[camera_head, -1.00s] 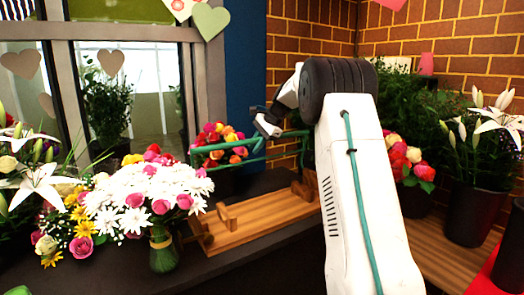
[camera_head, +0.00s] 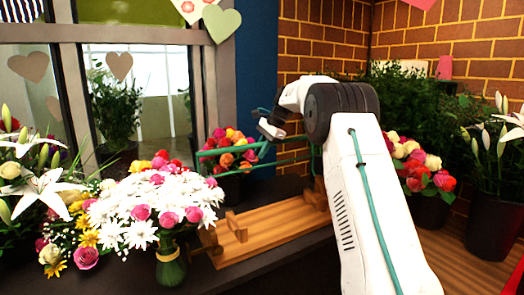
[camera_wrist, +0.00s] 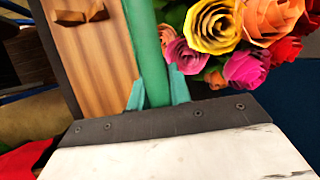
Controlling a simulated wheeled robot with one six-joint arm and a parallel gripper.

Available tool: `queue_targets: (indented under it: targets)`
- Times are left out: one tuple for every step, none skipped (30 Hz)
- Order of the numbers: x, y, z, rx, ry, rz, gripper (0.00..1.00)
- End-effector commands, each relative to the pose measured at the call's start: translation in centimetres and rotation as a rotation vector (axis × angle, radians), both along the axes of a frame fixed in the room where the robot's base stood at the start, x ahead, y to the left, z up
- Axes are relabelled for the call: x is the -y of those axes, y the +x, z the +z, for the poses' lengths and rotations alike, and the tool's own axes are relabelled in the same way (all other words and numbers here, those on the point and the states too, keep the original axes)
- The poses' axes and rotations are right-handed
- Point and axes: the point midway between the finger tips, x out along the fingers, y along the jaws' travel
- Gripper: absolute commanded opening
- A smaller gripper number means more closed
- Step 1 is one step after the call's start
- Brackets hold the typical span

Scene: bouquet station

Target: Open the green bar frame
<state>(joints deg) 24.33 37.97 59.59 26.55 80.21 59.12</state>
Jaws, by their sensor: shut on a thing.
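The green bar frame (camera_head: 288,161) stands over a wooden base (camera_head: 275,236) in the middle of the head view. Its thin bars run from beside the flower pot toward my arm. My gripper (camera_head: 267,127) is at the upper part of the frame. In the wrist view, a thick green bar (camera_wrist: 146,45) passes between the two teal fingertips of my gripper (camera_wrist: 157,93), which is shut on it. Part of the frame's right side is hidden behind my arm in the head view.
A bouquet of white and pink flowers (camera_head: 155,215) stands at the left front. A pot of mixed roses (camera_head: 228,150) is close behind the frame. More potted flowers (camera_head: 422,175) and lilies (camera_head: 495,190) stand at the right. A window and brick wall are behind.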

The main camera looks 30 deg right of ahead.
Motion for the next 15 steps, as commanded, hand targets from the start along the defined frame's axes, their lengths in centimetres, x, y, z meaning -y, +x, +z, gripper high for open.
queue_targets:
  targets:
    - [-0.18, 0.0, -0.19, -0.004, 0.004, 0.002, 0.0]
    - [-0.18, 0.0, -0.19, -0.004, 0.004, 0.002, 0.0]
    - [-0.17, 0.0, -0.19, -0.004, 0.004, 0.002, 0.31]
    - [-0.16, 0.0, -0.19, -0.004, 0.004, 0.002, 0.39]
    - [-0.14, -0.01, -0.18, -0.003, 0.004, 0.002, 0.41]
    - [-0.09, -0.02, -0.16, -0.003, 0.004, 0.002, 0.41]
    - [-0.06, -0.03, -0.14, -0.003, 0.003, 0.001, 0.41]
    - [-0.03, -0.03, -0.13, -0.002, 0.003, 0.001, 0.41]
    - [0.0, -0.03, -0.11, -0.002, 0.003, 0.001, 0.41]
    - [0.02, -0.05, -0.11, -0.002, 0.003, 0.001, 0.41]
    - [0.03, -0.04, -0.09, -0.001, 0.002, 0.0, 0.41]
    - [0.04, -0.05, -0.06, -0.001, 0.002, 0.0, 0.41]
    - [0.07, -0.05, 0.01, -0.001, 0.002, 0.0, 0.41]
    - [0.13, -0.08, 0.14, 0.0, 0.002, 0.0, 0.41]
    - [0.25, -0.13, 0.41, 0.0, 0.002, 0.0, 0.41]
